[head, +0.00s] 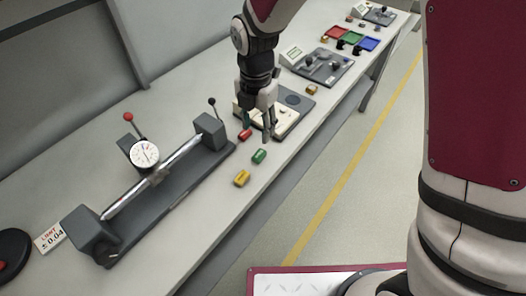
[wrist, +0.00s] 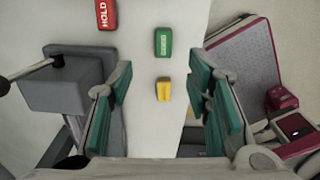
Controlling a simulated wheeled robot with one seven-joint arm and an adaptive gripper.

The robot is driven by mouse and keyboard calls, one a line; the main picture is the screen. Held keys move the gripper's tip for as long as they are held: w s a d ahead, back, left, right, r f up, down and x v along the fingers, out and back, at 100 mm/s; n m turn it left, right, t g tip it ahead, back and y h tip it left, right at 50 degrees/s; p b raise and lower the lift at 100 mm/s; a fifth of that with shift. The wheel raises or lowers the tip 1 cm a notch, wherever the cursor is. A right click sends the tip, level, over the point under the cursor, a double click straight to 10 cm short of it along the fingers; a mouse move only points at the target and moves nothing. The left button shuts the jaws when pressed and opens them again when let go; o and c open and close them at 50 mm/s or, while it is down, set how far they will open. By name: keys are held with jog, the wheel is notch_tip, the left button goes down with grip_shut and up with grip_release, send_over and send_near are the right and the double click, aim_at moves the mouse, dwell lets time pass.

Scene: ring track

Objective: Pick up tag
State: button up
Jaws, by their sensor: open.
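Three small block-like tags lie on the bench. The red tag (head: 245,134) is marked HOLD in the wrist view (wrist: 106,14). The green tag (head: 259,156) also shows in the wrist view (wrist: 163,42), with lettering too small to read surely. The yellow tag (head: 241,178) appears in the wrist view (wrist: 164,90) between the fingers. My gripper (head: 257,130) points down above the bench, close to the red tag in the head view. Its teal-padded fingers (wrist: 158,78) are spread in the wrist view, with nothing held between them.
A grey fixture (head: 170,190) with a shaft, dial gauge (head: 144,153) and levers stands left of the tags. A grey plate (head: 295,108) lies behind my gripper. Farther along are another device (head: 322,66) and coloured trays (head: 350,38). The bench's front edge is near the tags.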

send_over(259, 154)
jog(key=f, duration=0.4)
jog(key=shift+w+a+f, duration=0.15)
jog(key=shift+w+f, duration=0.05)
jog(key=shift+f, duration=0.15)
jog(key=shift+s+d+f, duration=0.1)
jog(key=shift+f, duration=1.25)
jog(key=shift+s+d+f, duration=0.1)
jog(key=shift+f, duration=1.2)
jog(key=c, duration=1)
